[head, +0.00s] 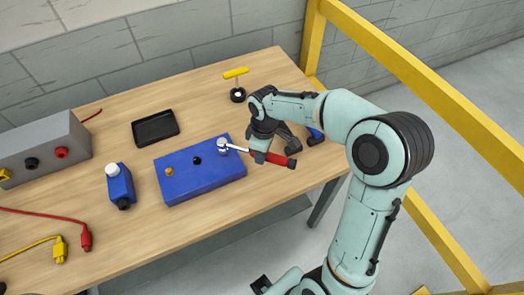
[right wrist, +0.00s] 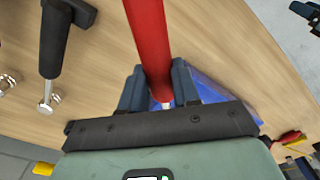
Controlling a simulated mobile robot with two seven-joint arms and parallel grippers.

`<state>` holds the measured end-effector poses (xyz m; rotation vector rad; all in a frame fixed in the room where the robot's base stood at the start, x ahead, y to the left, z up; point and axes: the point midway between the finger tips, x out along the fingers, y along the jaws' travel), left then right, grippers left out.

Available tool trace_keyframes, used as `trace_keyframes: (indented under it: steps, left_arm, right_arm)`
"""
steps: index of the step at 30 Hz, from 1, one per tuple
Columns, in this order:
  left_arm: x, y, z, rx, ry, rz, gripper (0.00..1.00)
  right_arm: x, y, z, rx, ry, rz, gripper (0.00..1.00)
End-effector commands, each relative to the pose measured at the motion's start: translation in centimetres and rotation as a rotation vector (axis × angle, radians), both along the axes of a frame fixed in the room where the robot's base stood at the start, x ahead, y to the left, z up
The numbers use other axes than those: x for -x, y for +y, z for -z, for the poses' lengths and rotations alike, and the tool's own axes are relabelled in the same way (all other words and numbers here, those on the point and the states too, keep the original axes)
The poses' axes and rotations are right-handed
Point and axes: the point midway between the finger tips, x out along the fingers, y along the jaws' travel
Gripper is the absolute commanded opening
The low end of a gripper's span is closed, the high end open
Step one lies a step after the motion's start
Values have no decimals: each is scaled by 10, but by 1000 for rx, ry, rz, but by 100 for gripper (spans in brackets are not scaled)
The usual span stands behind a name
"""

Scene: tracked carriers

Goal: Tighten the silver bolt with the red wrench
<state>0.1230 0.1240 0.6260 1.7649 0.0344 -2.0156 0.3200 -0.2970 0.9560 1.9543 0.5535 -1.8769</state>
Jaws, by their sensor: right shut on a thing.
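The blue block (head: 205,182) lies on the wooden table with a gold bolt (head: 169,172), a black bolt (head: 197,160) and the silver bolt (head: 223,147) on its top. My right gripper (head: 260,156) is shut on the handle of the red wrench (head: 275,159). The wrench's silver end reaches to the silver bolt; whether it sits fully around it is too small to tell. In the right wrist view the red handle (right wrist: 149,35) runs between the two fingers, with the blue block (right wrist: 208,85) partly hidden behind.
A black tray (head: 155,128), a blue bottle (head: 119,186), a grey box (head: 42,149) and red and yellow clips (head: 85,236) occupy the table's left. A yellow-handled tool (head: 236,73) stands at the back. Yellow rails (head: 400,70) border the right side.

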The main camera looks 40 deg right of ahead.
Motion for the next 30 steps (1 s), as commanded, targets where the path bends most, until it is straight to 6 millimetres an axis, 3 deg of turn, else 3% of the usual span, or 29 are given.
trace_keyframes:
  steps: [1, 2, 4, 30]
  left_arm:
    - [0, 0, 0, 0, 0, 0, 65]
    - [0, 0, 0, 0, 0, 0, 65]
    - [0, 0, 0, 0, 0, 0, 65]
    - [7, 0, 10, 0, 8, 0, 65]
  right_arm:
    - [0, 0, -1, 0, -2, 0, 0]
    - [0, 0, -1, 0, -2, 0, 21]
    - [0, 0, -1, 0, -2, 0, 0]
    - [7, 15, 0, 0, -2, 121, 0]
